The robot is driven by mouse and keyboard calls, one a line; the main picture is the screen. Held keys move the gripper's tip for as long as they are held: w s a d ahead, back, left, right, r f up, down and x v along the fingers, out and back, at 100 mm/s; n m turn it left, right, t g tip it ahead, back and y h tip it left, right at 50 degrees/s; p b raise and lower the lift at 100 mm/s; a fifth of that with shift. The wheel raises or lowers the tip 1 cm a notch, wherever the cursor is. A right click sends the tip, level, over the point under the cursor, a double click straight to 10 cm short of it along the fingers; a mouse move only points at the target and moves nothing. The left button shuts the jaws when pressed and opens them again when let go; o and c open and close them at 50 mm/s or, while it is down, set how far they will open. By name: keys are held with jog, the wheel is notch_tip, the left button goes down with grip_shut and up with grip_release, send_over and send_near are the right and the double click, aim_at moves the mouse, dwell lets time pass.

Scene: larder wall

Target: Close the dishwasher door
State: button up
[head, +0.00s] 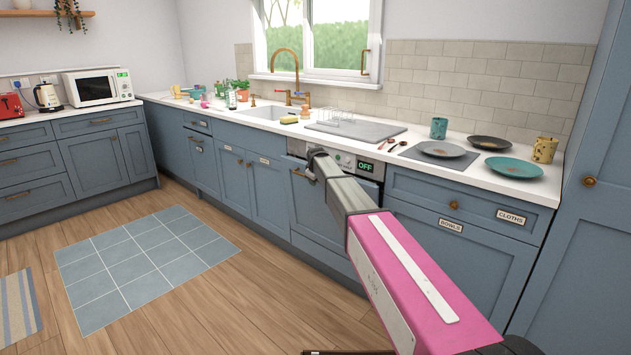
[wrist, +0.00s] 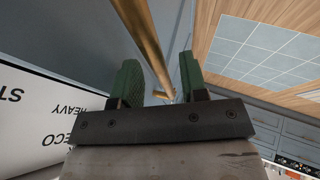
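The dishwasher door (head: 318,212) is a blue panel under the counter in the head view. The white panel (wrist: 35,120) reads ECO and HEAVY.
Blue drawers and cupboards (head: 465,245) flank the dishwasher. The counter (head: 395,165) above holds plates, mugs and a sink. Open wooden floor (head: 225,290) and a grey tiled patch (head: 145,260) lie to the left. A tall blue cabinet (head: 590,230) stands at right.

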jog(key=v, duration=1)
jog(key=shift+s+r, duration=0.1)
jog(key=shift+s, duration=0.05)
